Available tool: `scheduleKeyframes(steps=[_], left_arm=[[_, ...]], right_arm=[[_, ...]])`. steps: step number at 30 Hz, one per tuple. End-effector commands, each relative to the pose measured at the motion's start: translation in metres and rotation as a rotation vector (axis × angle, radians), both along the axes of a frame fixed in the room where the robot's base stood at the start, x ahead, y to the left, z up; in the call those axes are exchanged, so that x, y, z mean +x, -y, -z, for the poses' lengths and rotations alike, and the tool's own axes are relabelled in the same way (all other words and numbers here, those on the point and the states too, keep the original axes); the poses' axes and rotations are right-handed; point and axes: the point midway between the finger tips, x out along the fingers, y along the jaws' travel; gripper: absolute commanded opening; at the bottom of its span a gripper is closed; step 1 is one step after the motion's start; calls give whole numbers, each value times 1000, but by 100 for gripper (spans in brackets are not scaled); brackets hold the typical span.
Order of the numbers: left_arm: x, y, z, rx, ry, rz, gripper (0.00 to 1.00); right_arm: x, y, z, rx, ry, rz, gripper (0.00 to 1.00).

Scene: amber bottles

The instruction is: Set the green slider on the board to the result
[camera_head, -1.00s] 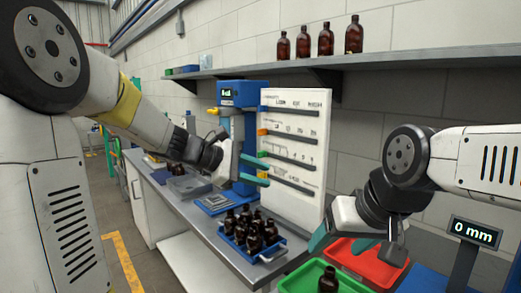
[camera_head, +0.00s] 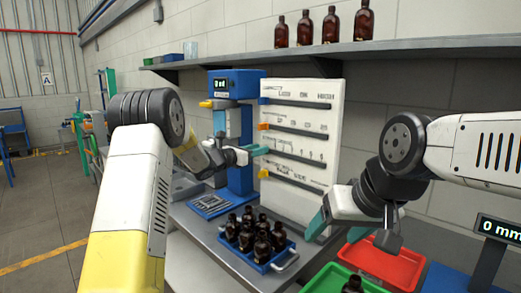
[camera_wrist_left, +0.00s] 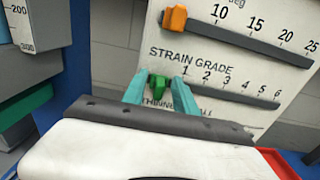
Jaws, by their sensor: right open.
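The white board (camera_head: 288,205) stands on the bench with several slotted slider rows. In the left wrist view the green slider (camera_wrist_left: 157,86) sits at the left end of the row labelled STRAIN GRADE, just left of the "1". My left gripper (camera_head: 254,151) is at the board's left edge; in the left wrist view its teal fingers (camera_wrist_left: 160,95) stand apart, one on each side of the green slider, with small gaps showing. In the head view the gripper hides the green slider. My right gripper (camera_head: 337,226) is open and empty, in front of the board's lower right.
An orange slider (camera_wrist_left: 175,18) is on the row above. A blue machine (camera_head: 238,178) stands left of the board. A blue crate of amber bottles (camera_head: 262,266) is on the bench below. Red (camera_head: 376,262) and green trays and a "0 mm" display (camera_head: 498,228) are at right.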

Motion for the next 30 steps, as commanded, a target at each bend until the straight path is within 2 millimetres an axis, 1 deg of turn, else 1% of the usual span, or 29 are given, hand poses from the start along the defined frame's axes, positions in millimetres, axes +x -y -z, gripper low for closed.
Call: scheduleKeyframes(steps=[1,4,13,14,18,19,30], left_arm=[[4,5,0,0,0,2,35],[9,9,0,1,0,1,35],[11,11,0,1,0,0,35],[11,11,0,1,0,0,31],[11,11,0,1,0,0,3],[11,11,0,1,0,0,0],[11,11,0,1,0,0,0]], right_arm=[[0,0,0,0,0,0,71],[0,0,0,0,0,0,71],[0,0,0,0,0,0,71],[0,0,0,0,0,0,71],[0,0,0,0,0,0,71],[0,0,0,0,0,0,71],[0,0,0,0,0,0,71]])
